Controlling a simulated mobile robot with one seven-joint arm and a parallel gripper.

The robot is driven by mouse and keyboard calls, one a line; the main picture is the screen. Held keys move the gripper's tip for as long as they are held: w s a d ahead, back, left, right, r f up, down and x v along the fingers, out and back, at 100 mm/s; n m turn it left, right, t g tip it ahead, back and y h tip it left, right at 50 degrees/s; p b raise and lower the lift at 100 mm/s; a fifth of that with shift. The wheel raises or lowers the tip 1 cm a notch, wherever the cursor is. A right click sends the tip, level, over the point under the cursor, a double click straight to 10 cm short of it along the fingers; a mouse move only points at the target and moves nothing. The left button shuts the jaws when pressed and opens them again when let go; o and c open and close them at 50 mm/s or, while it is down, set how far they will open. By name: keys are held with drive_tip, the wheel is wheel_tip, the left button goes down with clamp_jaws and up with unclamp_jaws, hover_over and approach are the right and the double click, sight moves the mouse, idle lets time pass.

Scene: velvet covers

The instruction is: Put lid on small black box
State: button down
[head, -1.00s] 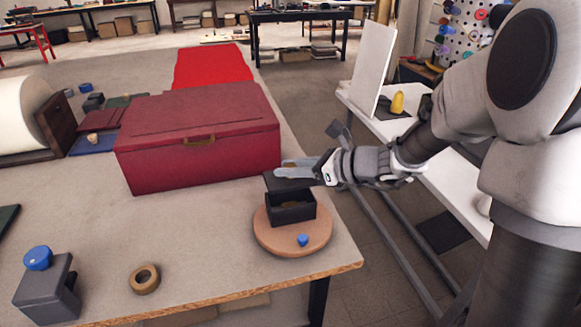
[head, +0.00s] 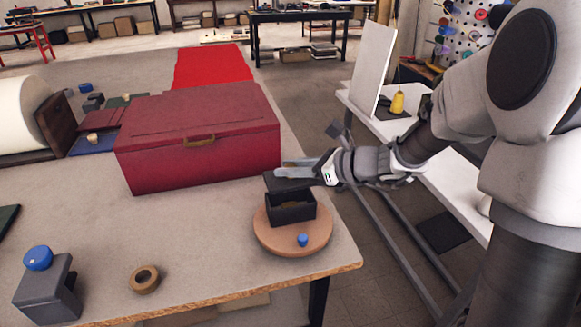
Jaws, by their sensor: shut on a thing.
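The small black box (head: 291,210) stands open at the top on a round wooden board (head: 262,235) near the right corner of the table. Something yellowish shows inside it. The black lid (head: 284,183) is held above the box, over its back part, and looks slightly tilted. My gripper (head: 302,170) comes in from the right and is shut on the lid. The lid and box look apart at the front; I cannot tell whether they touch at the back.
A large red box (head: 200,150) stands behind and left of the board. A small blue piece (head: 303,240) lies at the board's front. A tape roll (head: 144,279) and a grey block with a blue knob (head: 46,290) are at the front left. Bare table lies between.

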drive_tip(key=shift+f+b, duration=2.2)
drive_tip(key=shift+f, duration=0.4)
drive_tip(key=c, duration=0.6)
unclamp_jaws()
drive_tip(key=shift+r, duration=0.1)
drive_tip(key=shift+o, duration=0.2)
drive_tip(key=p+v, duration=0.3)
drive_tip(key=v, duration=1.4)
drive_tip(key=s+a+r+n+g+h+p, duration=0.1)
drive_tip(key=s+a+n+g+h, duration=0.15)
drive_tip(key=s+n, duration=0.35)
drive_tip(key=s+a+r+n+g+h+p, duration=0.1)
drive_tip(key=s+a+n+g+h, duration=0.15)
drive_tip(key=s+n, duration=0.4)
drive_tip(key=s+d+r+n+t+h+p, duration=0.3)
drive_tip(key=s+d+r+n+t+h, duration=0.1)
drive_tip(key=n, duration=0.7)
drive_tip(key=shift+s+d+r+h, duration=0.5)
drive_tip(key=shift+d+r+h, duration=0.25)
drive_tip(key=shift+h, duration=0.65)
